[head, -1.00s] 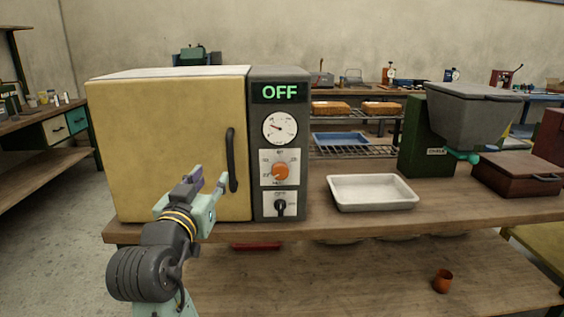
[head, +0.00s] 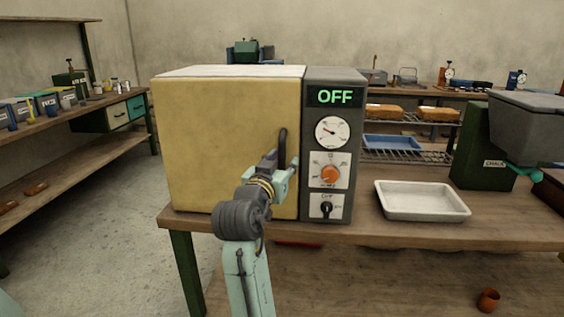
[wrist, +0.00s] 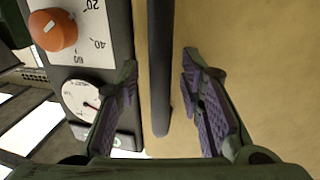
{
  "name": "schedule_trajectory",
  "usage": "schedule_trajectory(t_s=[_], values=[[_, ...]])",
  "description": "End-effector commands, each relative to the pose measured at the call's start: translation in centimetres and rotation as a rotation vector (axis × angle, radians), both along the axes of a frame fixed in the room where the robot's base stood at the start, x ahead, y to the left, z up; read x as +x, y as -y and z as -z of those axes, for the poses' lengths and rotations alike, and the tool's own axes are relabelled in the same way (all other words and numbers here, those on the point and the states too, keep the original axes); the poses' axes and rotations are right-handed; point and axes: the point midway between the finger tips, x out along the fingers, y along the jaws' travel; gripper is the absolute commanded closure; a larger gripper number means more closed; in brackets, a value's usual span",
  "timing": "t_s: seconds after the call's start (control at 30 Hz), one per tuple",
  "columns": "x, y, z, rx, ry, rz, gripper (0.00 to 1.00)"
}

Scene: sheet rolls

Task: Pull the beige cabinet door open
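The beige cabinet door (head: 228,130) is shut and faces me on the workbench. Its dark vertical bar handle (head: 283,146) is near the door's right edge. In the wrist view the handle (wrist: 159,75) runs between my gripper's two purple-padded fingers. My gripper (head: 280,172) is at the lower part of the handle. In the wrist view my gripper (wrist: 158,95) is open, with a gap between each finger and the bar. The handle's lower part is partly hidden by my gripper in the head view.
A grey control panel (head: 346,208) with an OFF display, gauge and orange knob (head: 329,174) adjoins the door's right side. A white tray (head: 421,214) sits on the bench (head: 365,236) to the right. Open floor (head: 120,200) lies to the left, with shelving beyond.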

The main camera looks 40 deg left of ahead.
Motion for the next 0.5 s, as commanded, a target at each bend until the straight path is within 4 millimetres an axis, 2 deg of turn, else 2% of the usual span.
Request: schedule_trajectory(t_s=[0.17, 0.5], values=[[-0.03, 0.01, -0.01, 0.0, 0.001, 0.0, 0.67], [-0.06, 0.0, -0.02, 0.0, 0.001, 0.0, 0.89]])
